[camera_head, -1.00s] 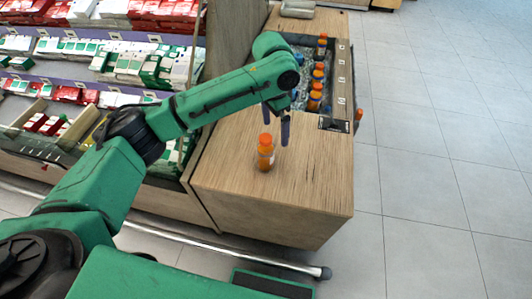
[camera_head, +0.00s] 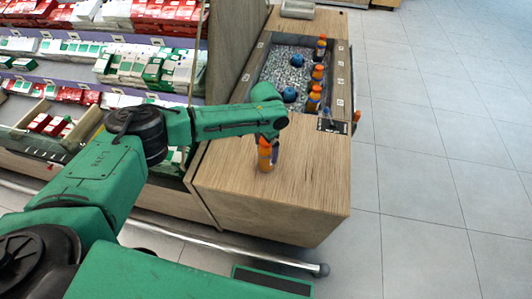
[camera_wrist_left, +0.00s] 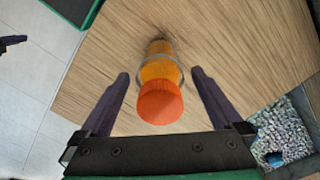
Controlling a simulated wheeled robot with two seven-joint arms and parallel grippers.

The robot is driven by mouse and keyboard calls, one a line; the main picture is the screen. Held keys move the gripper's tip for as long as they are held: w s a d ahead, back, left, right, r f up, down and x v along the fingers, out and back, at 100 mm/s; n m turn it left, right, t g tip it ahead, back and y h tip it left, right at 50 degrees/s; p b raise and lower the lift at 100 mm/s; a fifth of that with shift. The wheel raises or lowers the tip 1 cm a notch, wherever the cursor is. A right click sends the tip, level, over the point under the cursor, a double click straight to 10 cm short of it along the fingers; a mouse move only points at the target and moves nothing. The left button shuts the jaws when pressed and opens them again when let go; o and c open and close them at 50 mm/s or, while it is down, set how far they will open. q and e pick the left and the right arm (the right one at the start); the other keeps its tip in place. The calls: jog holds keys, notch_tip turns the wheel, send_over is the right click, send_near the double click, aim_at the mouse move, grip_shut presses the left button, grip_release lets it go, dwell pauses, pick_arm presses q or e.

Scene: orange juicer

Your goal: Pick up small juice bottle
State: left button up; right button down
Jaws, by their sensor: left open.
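The small juice bottle (camera_head: 265,155) stands upright on the wooden counter top (camera_head: 305,182), with an orange cap and orange juice. In the left wrist view the bottle (camera_wrist_left: 160,98) shows its cap toward the camera, between the two dark fingers. My left gripper (camera_wrist_left: 160,85) is open, with a finger on each side of the bottle and a visible gap on both sides. In the head view my left gripper (camera_head: 268,150) is at the bottle and its fingers partly cover it. My right gripper is not identifiable in the head view.
Behind the bottle, a bin (camera_head: 285,70) filled with ice holds several orange-capped bottles (camera_head: 315,93) and blue-topped items (camera_head: 290,94). Shelves (camera_head: 60,65) with red, white and green boxes stand at the left. The counter's front part is clear.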

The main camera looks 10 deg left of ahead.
pick_arm(q)
grip_shut()
jog(key=shift+r, duration=0.1)
